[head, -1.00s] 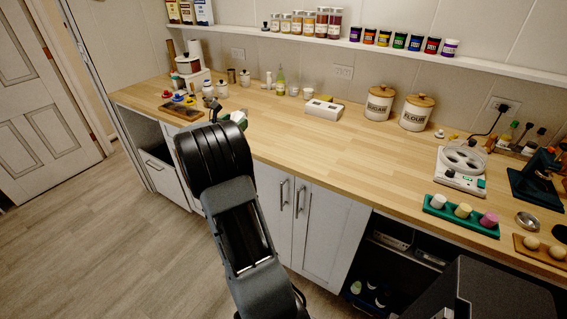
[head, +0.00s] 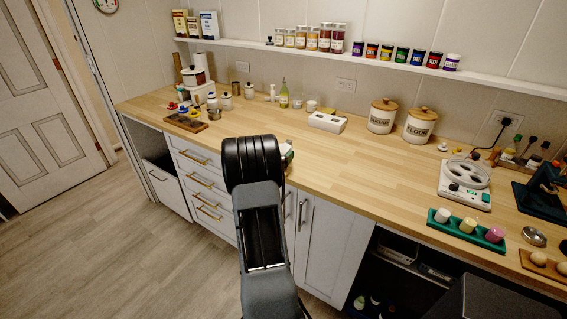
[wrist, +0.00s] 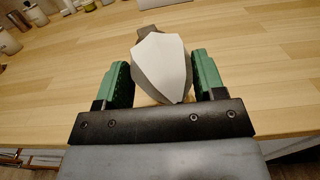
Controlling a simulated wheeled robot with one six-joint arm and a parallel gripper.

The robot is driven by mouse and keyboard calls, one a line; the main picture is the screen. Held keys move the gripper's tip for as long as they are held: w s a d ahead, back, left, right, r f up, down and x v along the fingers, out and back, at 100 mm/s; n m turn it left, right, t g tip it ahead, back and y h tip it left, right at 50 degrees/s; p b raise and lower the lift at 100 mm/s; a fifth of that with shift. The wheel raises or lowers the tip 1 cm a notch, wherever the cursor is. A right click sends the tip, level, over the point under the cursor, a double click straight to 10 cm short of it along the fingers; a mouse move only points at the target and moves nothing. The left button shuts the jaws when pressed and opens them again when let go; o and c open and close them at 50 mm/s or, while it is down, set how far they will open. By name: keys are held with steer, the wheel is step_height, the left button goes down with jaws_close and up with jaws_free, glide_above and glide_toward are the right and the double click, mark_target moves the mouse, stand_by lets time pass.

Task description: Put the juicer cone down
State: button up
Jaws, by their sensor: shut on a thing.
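The juicer cone (wrist: 160,62) is a pale grey-white, faceted piece with a pointed lower end. In the wrist view it sits between the two green fingers of my gripper (wrist: 161,75), which is shut on it. The wooden countertop (wrist: 255,75) shows beyond and below the cone; I cannot tell whether the cone touches it. In the head view my black arm hides most of the gripper and cone, near the counter's front edge, with only a bit of white and green (head: 287,150) showing.
Clear counter (head: 345,160) lies right of my arm. A white box (head: 327,122), the sugar canister (head: 381,116) and the flour canister (head: 420,125) stand behind. Further right are a white appliance (head: 465,182) and a green tray (head: 466,231) with coloured pieces. Small jars crowd the left end.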

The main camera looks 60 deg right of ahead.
steer(key=f, duration=0.3)
steer(key=shift+s+d+f, duration=0.1)
steer(key=shift+s+d, duration=0.15)
steer(key=shift+s, duration=0.05)
steer(key=shift+f, duration=0.35)
steer(key=shift+f, duration=0.15)
steer(key=o, duration=0.9)
steer(key=shift+o, duration=0.2)
